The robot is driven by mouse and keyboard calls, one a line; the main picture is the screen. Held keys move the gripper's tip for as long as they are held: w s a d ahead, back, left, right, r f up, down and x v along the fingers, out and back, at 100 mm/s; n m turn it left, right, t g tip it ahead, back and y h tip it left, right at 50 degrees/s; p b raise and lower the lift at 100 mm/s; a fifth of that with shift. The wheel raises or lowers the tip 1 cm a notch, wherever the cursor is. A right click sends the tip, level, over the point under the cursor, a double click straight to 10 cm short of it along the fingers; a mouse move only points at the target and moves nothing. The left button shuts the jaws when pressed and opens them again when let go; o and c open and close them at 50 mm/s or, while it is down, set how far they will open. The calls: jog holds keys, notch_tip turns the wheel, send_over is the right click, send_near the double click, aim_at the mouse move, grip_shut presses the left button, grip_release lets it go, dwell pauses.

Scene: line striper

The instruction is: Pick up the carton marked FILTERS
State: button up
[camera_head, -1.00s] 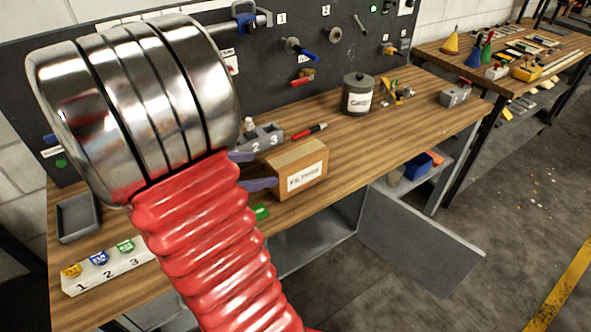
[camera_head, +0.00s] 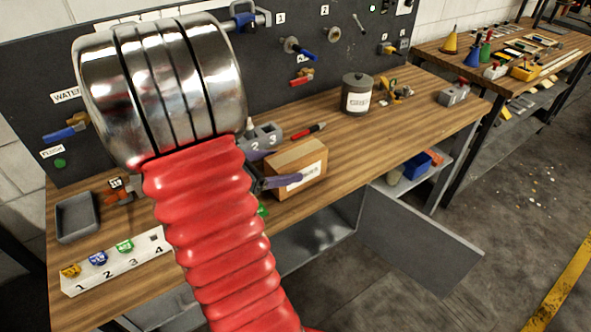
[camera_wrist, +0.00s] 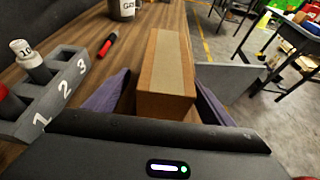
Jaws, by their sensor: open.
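The carton marked FILTERS (camera_head: 299,160) is a brown cardboard box with a white label on its front face. It stands on the wooden bench near the front edge. My gripper (camera_head: 282,168) is open, with its purple fingers at the carton's left end; the near finger passes in front of the label and partly hides it. In the wrist view, the near end of the carton (camera_wrist: 166,85) lies between the two fingers of my gripper (camera_wrist: 160,92). The right finger is close to the carton's side, and a gap shows on the left.
A grey numbered rack (camera_wrist: 48,98) holding a white-capped bottle (camera_wrist: 28,58) stands just left of the gripper. A red marker (camera_head: 308,130) lies behind the carton, with a dark canister (camera_head: 357,94) further right. An open cabinet door (camera_head: 418,240) hangs below the bench.

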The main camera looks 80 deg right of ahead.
jog(key=x, duration=0.4)
jog(key=shift+s+a, duration=0.15)
jog(key=shift+s, duration=0.1)
jog(key=shift+s+d+f, duration=0.25)
jog(key=shift+s+d, duration=0.1)
jog(key=shift+d, duration=0.1)
jog(key=shift+c, duration=0.4)
jog(key=shift+r, duration=0.1)
jog(key=c, duration=1.4)
